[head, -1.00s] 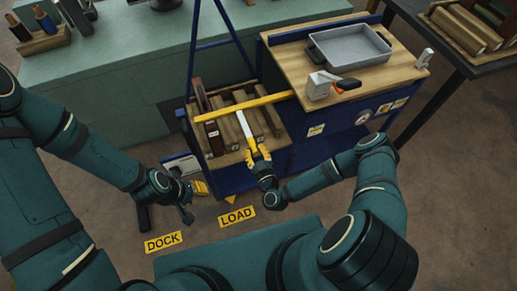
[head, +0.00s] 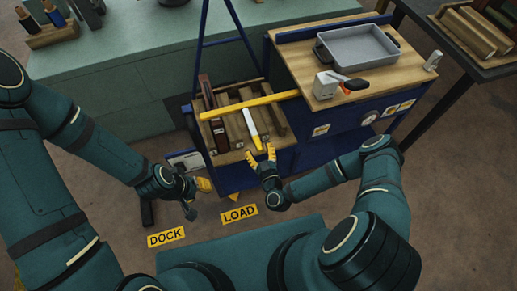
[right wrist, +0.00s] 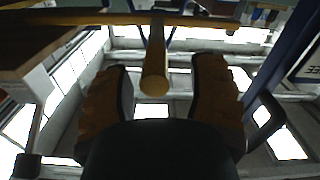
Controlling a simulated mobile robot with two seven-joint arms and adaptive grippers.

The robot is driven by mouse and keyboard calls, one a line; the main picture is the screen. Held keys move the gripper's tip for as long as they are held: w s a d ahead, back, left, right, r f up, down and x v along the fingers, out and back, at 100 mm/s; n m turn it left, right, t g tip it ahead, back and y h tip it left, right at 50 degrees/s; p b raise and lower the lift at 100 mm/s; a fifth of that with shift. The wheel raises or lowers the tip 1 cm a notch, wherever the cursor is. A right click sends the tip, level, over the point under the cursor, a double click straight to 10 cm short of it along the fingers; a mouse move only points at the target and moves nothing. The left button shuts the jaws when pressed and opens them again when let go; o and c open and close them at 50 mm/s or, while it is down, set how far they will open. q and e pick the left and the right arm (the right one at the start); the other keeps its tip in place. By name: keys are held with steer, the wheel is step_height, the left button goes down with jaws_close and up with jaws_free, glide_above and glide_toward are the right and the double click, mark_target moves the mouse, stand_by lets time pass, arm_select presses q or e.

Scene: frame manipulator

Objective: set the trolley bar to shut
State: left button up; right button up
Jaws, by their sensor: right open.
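The yellow trolley bar (head: 249,105) lies across the slotted front bay of the blue trolley (head: 340,135). A white handle with a yellow end (head: 251,130) extends from the bar toward me. My right gripper (head: 264,152) is open just in front of the handle's end. In the right wrist view the round end of the handle (right wrist: 153,86) sits between the spread fingers, with a gap on both sides, and the bar (right wrist: 75,19) crosses the top. My left gripper (head: 203,185) is low at the trolley's left side; its opening is unclear.
A grey tray (head: 356,47) and a white device with an orange-black handle (head: 330,84) stand on the wooden trolley top. Wood pieces (head: 235,125) fill the bay. A green bench (head: 120,70) is behind. Floor signs read LOAD (head: 239,214) and DOCK (head: 166,237).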

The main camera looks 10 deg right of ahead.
steer(key=s, duration=1.1)
steer(key=shift+s+d, duration=0.25)
steer(key=shift+d, duration=0.2)
steer(key=w+a+n+g+y, duration=0.1)
steer(key=w+a+g+y, duration=0.15)
steer(key=g+y, duration=0.45)
steer(key=s+r+m+g+h, duration=0.4)
steer(key=r+m+g, duration=0.2)
steer(key=r+g, duration=0.2)
steer(key=shift+a+r+g, duration=0.15)
steer(key=shift+a+g, duration=0.05)
steer(key=shift+g, duration=0.5)
steer(key=shift+s, duration=0.15)
